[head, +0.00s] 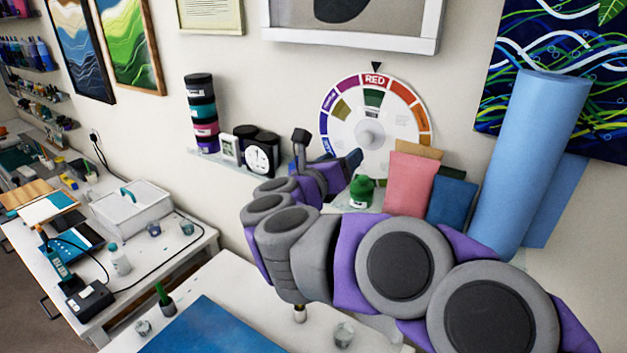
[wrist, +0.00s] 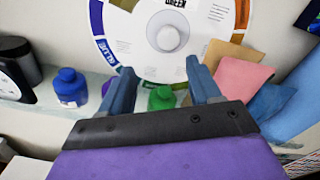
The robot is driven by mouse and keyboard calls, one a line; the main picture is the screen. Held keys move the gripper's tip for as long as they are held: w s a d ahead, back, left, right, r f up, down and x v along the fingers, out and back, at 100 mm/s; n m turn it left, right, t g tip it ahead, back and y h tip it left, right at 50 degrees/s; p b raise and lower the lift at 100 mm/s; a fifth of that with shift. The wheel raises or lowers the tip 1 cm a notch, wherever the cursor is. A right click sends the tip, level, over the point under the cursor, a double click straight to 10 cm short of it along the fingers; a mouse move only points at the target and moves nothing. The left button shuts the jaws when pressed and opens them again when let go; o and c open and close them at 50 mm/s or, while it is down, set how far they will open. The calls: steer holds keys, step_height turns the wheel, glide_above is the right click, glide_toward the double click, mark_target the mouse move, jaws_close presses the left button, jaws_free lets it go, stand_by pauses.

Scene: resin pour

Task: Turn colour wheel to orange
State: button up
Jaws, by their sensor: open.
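The colour wheel (head: 348,128) hangs on the wall, a white disc with a coloured outer ring and a round hub (head: 369,134). In the head view, RED is at the top under the black pointer (head: 376,67), and orange segments sit to the right of it. The wheel (wrist: 130,35) fills the top of the wrist view; its hub (wrist: 167,33) is ahead of my gripper. My gripper (wrist: 163,82) is open and empty, its two blue-grey fingers apart, just below the hub. In the head view my gripper (head: 338,165) is partly hidden by my arm.
On the shelf below are a green bottle (wrist: 161,98), a blue bottle (wrist: 71,88), pink and tan packets (wrist: 240,76) and a clock (head: 258,158). A blue roll (head: 530,160) stands at the right. The white table (head: 235,285) is in front.

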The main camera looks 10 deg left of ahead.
steer(key=b+v, duration=0.1)
steer(key=v, duration=0.7)
steer(key=shift+s+a+f+b, duration=0.2)
steer(key=shift+a+f+b, duration=0.05)
steer(key=shift+a+b, duration=0.1)
stand_by(0.7)
steer(key=shift+a, duration=0.2)
steer(key=b+v, duration=0.1)
steer(key=v, duration=1.6)
steer(key=shift+a, duration=0.2)
